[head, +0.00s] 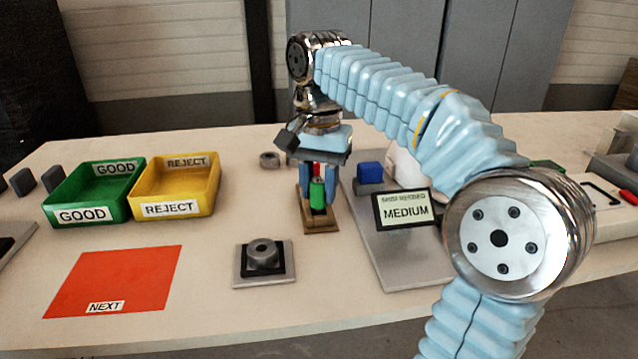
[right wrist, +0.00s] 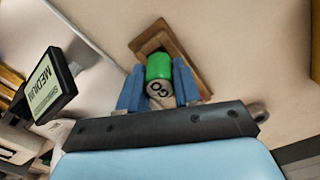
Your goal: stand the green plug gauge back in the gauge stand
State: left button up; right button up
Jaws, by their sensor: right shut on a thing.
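The green plug gauge (head: 317,196) is upright between the blue fingers of my right gripper (head: 318,188), which is shut on it. I cannot tell whether the gauge's lower end is seated in the stand. My left gripper is not in view.
Right of the stand is a grey plate (head: 388,262) with a "MEDIUM" sign (head: 404,209) and a blue block (head: 370,173). A square fixture with a ring (head: 263,262) lies in front left. Green (head: 90,212) and yellow (head: 178,210) bins and a red mat (head: 115,280) are further left.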

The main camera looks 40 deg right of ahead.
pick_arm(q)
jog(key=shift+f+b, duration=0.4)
pick_arm(e)
jog(key=shift+f, duration=0.6)
dwell(0.4)
jog(key=o, duration=1)
jog(key=shift+r, duration=0.1)
